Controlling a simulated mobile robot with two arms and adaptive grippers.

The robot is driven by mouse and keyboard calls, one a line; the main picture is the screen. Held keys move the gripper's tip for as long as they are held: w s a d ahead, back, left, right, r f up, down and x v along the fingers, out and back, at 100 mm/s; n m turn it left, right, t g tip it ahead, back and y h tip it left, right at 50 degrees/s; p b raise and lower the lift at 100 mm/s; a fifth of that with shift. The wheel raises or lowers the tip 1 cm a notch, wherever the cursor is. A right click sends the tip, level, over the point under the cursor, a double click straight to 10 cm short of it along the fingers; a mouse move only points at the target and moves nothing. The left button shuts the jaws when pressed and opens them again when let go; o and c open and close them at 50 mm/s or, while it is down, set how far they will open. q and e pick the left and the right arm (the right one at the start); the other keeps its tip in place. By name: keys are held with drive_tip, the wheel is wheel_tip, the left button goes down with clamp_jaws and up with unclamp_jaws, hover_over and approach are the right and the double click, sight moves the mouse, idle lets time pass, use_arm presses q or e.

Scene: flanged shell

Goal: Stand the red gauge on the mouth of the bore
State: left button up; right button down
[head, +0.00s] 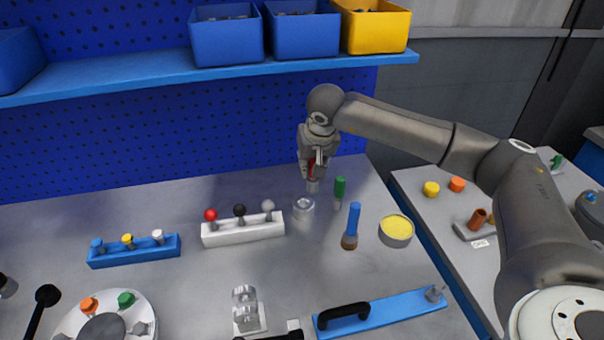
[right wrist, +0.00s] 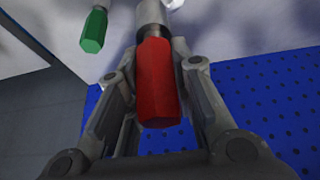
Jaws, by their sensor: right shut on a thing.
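The red gauge (right wrist: 158,85) has a red faceted handle and a grey metal end. My right gripper (head: 314,165) is shut on its handle, which also shows as a small red patch in the head view (head: 312,166). The gauge hangs upright, metal end down, over or just behind the flanged shell (head: 304,206), a short round metal piece on the bench. The gap between the gauge's tip and the bore is hard to judge. In the right wrist view a finger stands on each side of the handle. My left gripper is not in view.
A green-handled gauge (head: 340,188) stands just right of the shell. A blue-handled brush (head: 352,222) and a yellow-filled tin (head: 396,230) are nearer. A white rack with knobs (head: 243,231) stands to the left. The blue shelf (head: 210,74) with bins hangs above.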

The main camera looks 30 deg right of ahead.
drive_tip(key=w+f, duration=0.1)
drive_tip(key=f, duration=0.1)
drive_tip(key=w+f+p, duration=0.1)
drive_tip(key=f, duration=0.1)
drive_tip(key=w+a+f+p, duration=0.1)
drive_tip(key=f, duration=0.1)
drive_tip(key=shift+f, duration=0.4)
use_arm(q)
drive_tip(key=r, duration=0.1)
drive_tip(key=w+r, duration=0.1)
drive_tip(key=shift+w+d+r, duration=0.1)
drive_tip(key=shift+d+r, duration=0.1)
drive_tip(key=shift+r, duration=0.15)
use_arm(e)
drive_tip(key=c, duration=1.7)
unclamp_jaws()
drive_tip(key=shift+f, duration=0.2)
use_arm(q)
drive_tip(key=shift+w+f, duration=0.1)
use_arm(e)
drive_tip(key=o, duration=0.4)
drive_tip(key=shift+s+r, duration=0.1)
drive_tip(key=shift+o, duration=0.2)
